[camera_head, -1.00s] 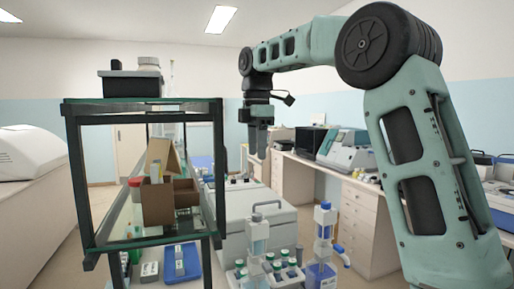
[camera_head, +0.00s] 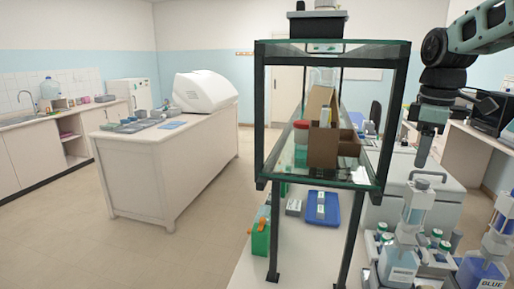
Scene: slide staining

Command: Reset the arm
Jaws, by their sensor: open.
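My gripper (camera_head: 424,150) is at the right of the head view, at the end of my green and black arm. It points down and hangs in the air, to the right of the glass shelf rack. Nothing shows between its fingers. It appears above or in front of the grey lidded box (camera_head: 455,197); the exact gap cannot be told. The rest of my arm runs out of the picture at the upper right.
The glass shelf rack (camera_head: 330,48) stands on the bench, with a cardboard box (camera_head: 322,148) on its shelf. Bottles, including a blue-labelled one (camera_head: 484,272), stand at lower right. A blue tray (camera_head: 331,222) lies below the shelf. A white island (camera_head: 165,172) stands left, with open floor around it.

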